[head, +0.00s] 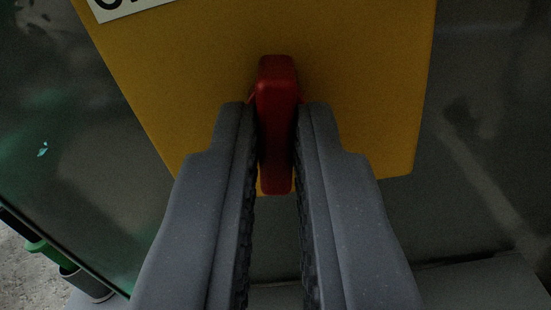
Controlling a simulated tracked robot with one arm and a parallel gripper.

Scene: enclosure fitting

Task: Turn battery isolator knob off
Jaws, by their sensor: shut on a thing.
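The red isolator knob (276,90) stands out from a yellow plate (365,90) in the upper middle of the head view. Its red grip bar runs nearly upright in the picture. My gripper (276,115) reaches up from below, with one grey finger on each side of the bar. The fingers are shut on the knob near their tips. The fingers cover part of the knob's base and the lower part of the plate.
A white label (125,6) with dark lettering is cut off at the top left. Dark, glossy panel surface (480,110) surrounds the plate. A grey ledge (465,287) runs along the bottom right. A green and grey cylindrical part (85,284) shows at the lower left.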

